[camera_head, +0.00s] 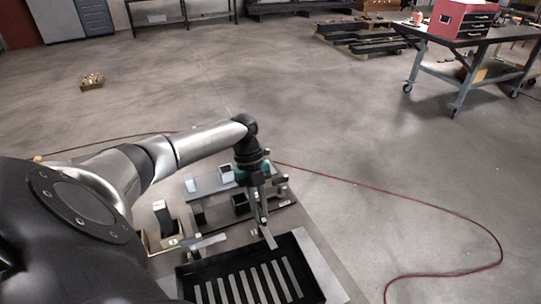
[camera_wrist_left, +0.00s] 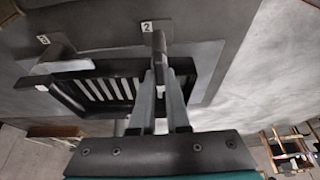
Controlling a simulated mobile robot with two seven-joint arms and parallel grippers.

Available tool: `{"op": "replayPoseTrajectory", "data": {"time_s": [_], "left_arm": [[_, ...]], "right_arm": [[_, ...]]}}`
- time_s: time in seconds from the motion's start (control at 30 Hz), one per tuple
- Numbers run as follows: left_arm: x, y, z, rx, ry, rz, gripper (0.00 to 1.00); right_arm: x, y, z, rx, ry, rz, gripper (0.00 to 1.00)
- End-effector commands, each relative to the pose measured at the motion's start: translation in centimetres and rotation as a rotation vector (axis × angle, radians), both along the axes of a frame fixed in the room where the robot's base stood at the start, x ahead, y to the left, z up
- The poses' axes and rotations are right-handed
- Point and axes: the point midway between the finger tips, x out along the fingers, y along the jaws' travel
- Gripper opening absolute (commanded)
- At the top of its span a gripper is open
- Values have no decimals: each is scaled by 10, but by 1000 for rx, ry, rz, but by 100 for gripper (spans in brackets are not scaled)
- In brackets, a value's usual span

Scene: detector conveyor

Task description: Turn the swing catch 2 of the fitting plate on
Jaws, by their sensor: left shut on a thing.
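My left gripper (camera_head: 266,226) reaches down over the bench at the edge of a black slotted tray. In the left wrist view its two long fingers (camera_wrist_left: 161,75) are shut on a dark upright bar beside the label "2" (camera_wrist_left: 146,27); this is swing catch 2 (camera_wrist_left: 159,43). The fingers hide much of the catch, so its exact turn is hard to tell. The grey fitting plate (camera_wrist_left: 205,58) lies around the black slotted tray (camera_wrist_left: 75,72). Another catch (camera_wrist_left: 60,48) stands beside the label "3" at the left. My right gripper is not in view.
In the head view the slotted tray (camera_head: 185,284) sits at the bench's near end. Small boxes and a grey shelf (camera_head: 207,183) stand just behind the gripper. A red hose (camera_head: 400,194) lies on the floor. A wheeled table (camera_head: 478,37) stands far right.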

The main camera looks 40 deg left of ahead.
Motion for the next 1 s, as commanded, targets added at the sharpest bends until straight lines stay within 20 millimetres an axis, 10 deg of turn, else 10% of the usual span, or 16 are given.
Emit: {"op": "replayPoseTrajectory", "data": {"time_s": [0.5, 0.8, 1.0], "left_arm": [[-3, 4, 0, 1, -2, -10, 0], [-3, 3, 0, 1, -1, -9, 44], [-3, 3, 0, 1, -1, -9, 44]], "right_arm": [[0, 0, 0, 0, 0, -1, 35], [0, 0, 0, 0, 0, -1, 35], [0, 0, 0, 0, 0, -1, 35]]}}
